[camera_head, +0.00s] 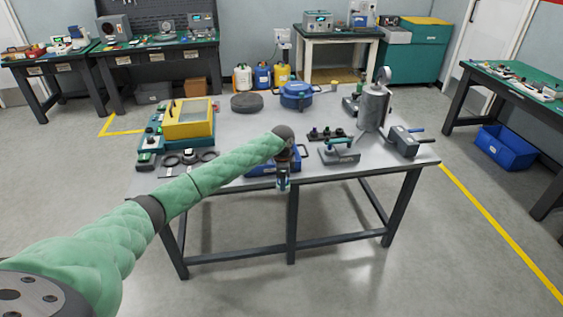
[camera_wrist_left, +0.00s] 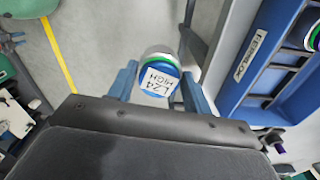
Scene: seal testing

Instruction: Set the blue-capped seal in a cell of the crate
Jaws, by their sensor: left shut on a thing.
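My left gripper (camera_head: 283,184) is shut on the blue-capped seal (camera_wrist_left: 157,72), at the front edge of the table. In the left wrist view the seal sits between the two blue fingers (camera_wrist_left: 160,88). It shows a white label reading "LZ4 HIGH", a blue rim, a green band and a pale body. The blue crate (camera_head: 259,170) lies at the table's front edge, partly hidden by my left arm. In the left wrist view the crate (camera_wrist_left: 236,84) is to the right of the held seal, apart from it. My right gripper is not in view.
On the grey table (camera_head: 225,122) stand a yellow-topped box (camera_head: 188,120), a dark disc (camera_head: 247,102), a blue round case (camera_head: 296,95), a grey cylinder (camera_head: 372,108) and a clamp-like fixture (camera_head: 339,152). Floor is clear in front.

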